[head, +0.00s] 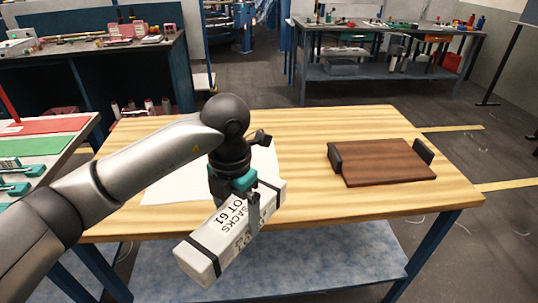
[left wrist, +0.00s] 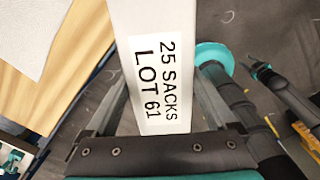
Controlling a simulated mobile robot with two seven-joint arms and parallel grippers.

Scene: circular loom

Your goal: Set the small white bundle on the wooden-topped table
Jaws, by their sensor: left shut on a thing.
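The small white bundle (head: 217,247) is a long box-like block with dark straps and a printed label; the label reads "25 SACKS LOT 61" in the left wrist view (left wrist: 133,50). My left gripper (head: 254,208) is shut on it, near its far end in the head view. The bundle slants toward the lower left of the head view, overlapping the table's front edge. The wooden-topped table (head: 330,208) is behind it; in the left wrist view floor shows around the bundle, and the tabletop (left wrist: 75,65) is apart at the left. A dark, teal-trimmed part, perhaps my right gripper (left wrist: 258,68), is small there.
A white sheet (head: 165,188) lies on the table's left half, partly behind my arm. A dark brown board with black end handles (head: 385,165) lies at the right. Bare wood lies between them and along the front. A bench with green and red mats (head: 35,146) stands at left.

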